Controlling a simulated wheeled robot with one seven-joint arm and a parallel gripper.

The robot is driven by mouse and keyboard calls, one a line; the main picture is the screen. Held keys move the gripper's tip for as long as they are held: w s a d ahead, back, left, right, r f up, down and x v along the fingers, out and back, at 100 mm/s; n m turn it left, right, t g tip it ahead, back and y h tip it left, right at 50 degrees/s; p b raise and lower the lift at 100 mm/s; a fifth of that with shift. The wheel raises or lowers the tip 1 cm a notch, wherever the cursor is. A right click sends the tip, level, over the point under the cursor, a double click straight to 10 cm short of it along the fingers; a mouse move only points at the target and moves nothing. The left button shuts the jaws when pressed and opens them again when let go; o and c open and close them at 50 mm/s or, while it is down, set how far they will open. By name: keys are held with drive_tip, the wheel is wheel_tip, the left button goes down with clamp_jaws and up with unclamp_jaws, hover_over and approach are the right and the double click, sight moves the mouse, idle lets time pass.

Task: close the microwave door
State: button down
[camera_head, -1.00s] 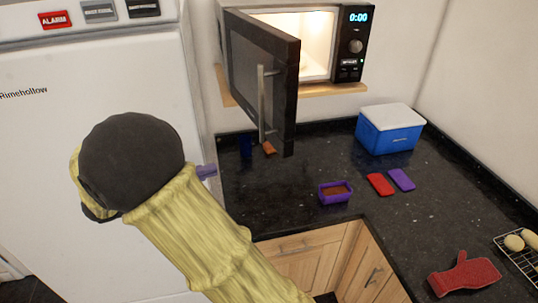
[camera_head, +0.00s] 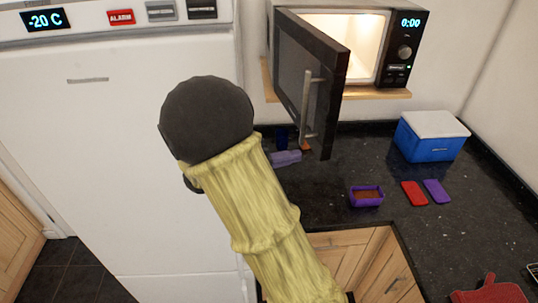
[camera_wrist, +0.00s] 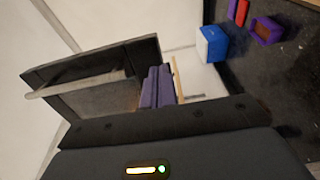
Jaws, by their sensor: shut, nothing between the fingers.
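The microwave (camera_head: 398,62) sits on a wooden shelf with its lit cavity showing. Its dark door (camera_head: 293,72) is hinged at the left and stands wide open toward me. A pale bar handle (camera_head: 308,108) is on the door's outer face. My gripper (camera_head: 287,158) has purple fingers, shut and empty, just below and left of the door's lower edge in the head view. In the wrist view, the shut fingers (camera_wrist: 157,86) overlap the right part of the door (camera_wrist: 100,92), with the handle (camera_wrist: 75,84) to their left. I cannot tell whether they touch it.
A white freezer (camera_head: 80,160) stands at the left, behind my arm. The wooden shelf (camera_head: 372,93) is under the microwave. The dark counter (camera_head: 330,190) holds a blue cooler (camera_head: 430,143), a purple tub (camera_head: 366,197), a red pack (camera_head: 414,193) and a purple pack (camera_head: 436,191).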

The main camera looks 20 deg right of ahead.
sight(314, 152)
drive_tip(key=shift+s+d+p, duration=0.1)
drive_tip(key=shift+d+p, duration=0.3)
drive_tip(key=shift+d, duration=1.15)
drive_tip(key=shift+d, duration=0.1)
